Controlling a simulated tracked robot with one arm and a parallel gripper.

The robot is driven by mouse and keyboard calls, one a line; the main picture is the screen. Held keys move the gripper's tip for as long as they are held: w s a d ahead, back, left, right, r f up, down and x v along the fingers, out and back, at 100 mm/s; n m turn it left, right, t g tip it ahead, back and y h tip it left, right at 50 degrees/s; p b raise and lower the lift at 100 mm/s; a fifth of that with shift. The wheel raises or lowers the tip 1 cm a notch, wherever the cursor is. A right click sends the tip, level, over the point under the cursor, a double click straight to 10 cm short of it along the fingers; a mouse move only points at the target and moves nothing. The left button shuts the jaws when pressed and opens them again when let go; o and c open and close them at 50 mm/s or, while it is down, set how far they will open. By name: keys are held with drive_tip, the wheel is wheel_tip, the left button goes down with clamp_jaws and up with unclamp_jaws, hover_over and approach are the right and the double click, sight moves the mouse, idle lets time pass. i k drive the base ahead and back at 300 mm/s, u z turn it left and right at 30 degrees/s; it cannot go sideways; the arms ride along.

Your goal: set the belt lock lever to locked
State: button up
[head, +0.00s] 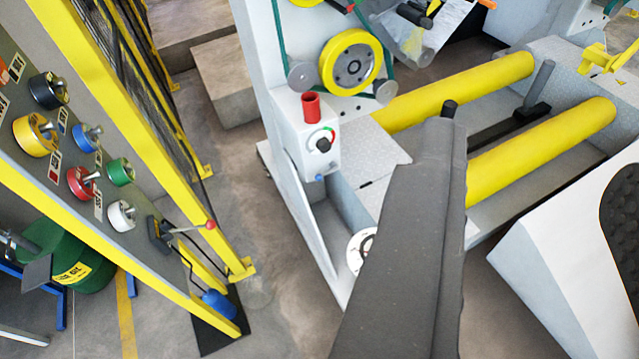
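A lever with a red ball knob (210,225) sits on a black bracket low on the grey panel at the left. Its rod points right and slightly up from the bracket. I cannot read a label that confirms it as the belt lock lever or shows its locked side. A dark grey part of my own arm rises from the bottom edge into the middle, right of this lever and apart from it. The fingers of my gripper do not show, so whether they are open or shut is hidden.
The grey panel (100,200) carries several coloured round knobs. Yellow fence posts (110,90) stand behind it. A white control box (305,140) has a red cylinder and a dial. Yellow rollers (540,135) lie at the right. Open floor (260,210) lies between panel and machine.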

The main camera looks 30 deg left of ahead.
sight(333, 166)
drive_tip(key=u, duration=0.45)
drive_tip(key=i, duration=1)
drive_tip(key=u, duration=0.3)
drive_tip(key=k, duration=1.2)
drive_tip(key=z, duration=0.95)
drive_tip(key=i, duration=1)
drive_tip(key=u, duration=0.15)
